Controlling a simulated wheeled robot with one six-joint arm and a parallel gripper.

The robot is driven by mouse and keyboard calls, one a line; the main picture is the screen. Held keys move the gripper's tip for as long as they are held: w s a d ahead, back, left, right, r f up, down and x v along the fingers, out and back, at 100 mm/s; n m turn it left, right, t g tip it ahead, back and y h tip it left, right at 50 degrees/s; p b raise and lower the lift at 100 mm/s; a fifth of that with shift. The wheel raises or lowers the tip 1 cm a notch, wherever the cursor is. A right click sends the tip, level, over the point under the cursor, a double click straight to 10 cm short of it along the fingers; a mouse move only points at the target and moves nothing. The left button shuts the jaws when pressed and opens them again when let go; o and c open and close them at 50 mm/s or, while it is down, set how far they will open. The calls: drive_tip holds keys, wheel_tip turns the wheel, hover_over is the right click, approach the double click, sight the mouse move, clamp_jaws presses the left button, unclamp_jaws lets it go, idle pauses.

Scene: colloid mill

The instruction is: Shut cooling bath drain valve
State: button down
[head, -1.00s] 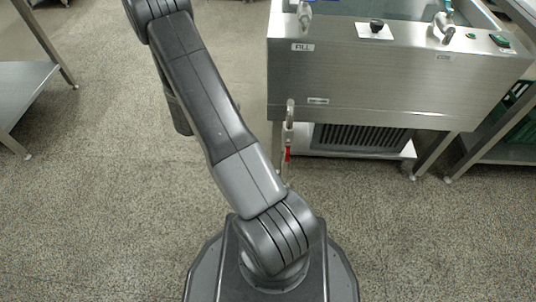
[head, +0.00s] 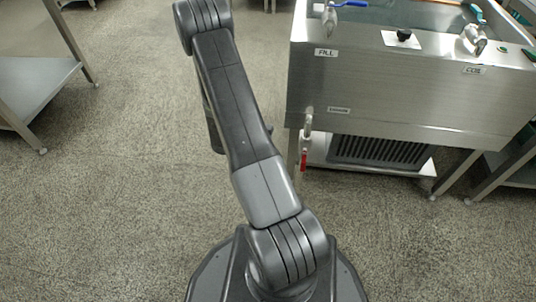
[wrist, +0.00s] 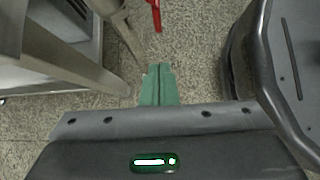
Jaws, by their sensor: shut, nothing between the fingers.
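The cooling bath (head: 400,95) is a steel tank at the upper right of the head view. Its drain valve (head: 307,122) is a short metal pipe at the lower left of the tank front. The valve's red lever (head: 303,161) hangs straight down below the pipe. In the wrist view the red lever (wrist: 156,14) shows at the top edge, beyond the fingertips and apart from them. My gripper (wrist: 158,70) has green fingers, shut together and empty. In the head view my gripper cannot be made out.
A blue-handled tap (head: 330,14) sits above the FILL label, and a black knob (head: 403,36) is to its right. A vented unit (head: 385,150) stands under the bath. A steel table (head: 35,90) is at the left.

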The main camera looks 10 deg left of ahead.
sight(303, 166)
drive_tip(key=d, duration=0.1)
drive_tip(key=d+f+b, duration=0.1)
drive_tip(key=d, duration=0.1)
drive_tip(key=d+b, duration=0.1)
drive_tip(key=d, duration=0.1)
drive_tip(key=shift+d+f, duration=0.25)
